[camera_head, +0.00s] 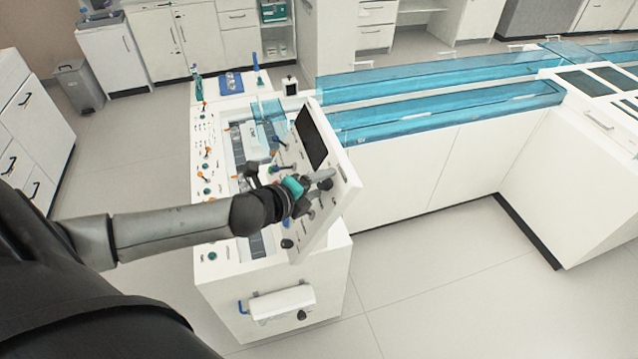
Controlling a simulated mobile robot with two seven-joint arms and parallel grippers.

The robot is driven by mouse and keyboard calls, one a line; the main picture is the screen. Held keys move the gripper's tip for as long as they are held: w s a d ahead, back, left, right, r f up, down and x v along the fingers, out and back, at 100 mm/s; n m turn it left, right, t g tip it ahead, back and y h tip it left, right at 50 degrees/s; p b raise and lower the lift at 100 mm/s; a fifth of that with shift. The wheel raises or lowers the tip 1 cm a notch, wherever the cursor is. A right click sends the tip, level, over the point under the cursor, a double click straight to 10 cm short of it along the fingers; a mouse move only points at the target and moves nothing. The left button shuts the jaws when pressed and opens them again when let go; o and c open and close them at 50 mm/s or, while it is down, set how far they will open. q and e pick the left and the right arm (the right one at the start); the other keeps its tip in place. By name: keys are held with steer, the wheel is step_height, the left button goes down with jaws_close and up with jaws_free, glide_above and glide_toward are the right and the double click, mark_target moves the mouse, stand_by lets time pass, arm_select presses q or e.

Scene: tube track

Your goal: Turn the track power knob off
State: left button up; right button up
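My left gripper (318,180) is at the tilted white control panel (343,185), over its lower part beneath the black screen (311,137). Its fingers are small and overlap the panel's controls, so whether they are open, shut or touching a knob cannot be told. A dark round knob (326,184) shows right at the fingertips. Which control is the track power knob cannot be read, and the gripper and wrist hide part of the panel. My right gripper is not in view.
The panel stands on a white machine (275,283) with several small coloured levers along its left side. Blue transparent track covers (440,108) run off to the right over white cabinets. A grey bin (79,87) stands at the back left. The floor (430,290) at the right front is clear.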

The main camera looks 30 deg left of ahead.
mark_target(321, 185)
arm_select(q)
steer(key=shift+s, duration=0.15)
steer(key=v, duration=1.5)
steer(key=shift+r, duration=0.15)
stand_by(0.5)
stand_by(0.5)
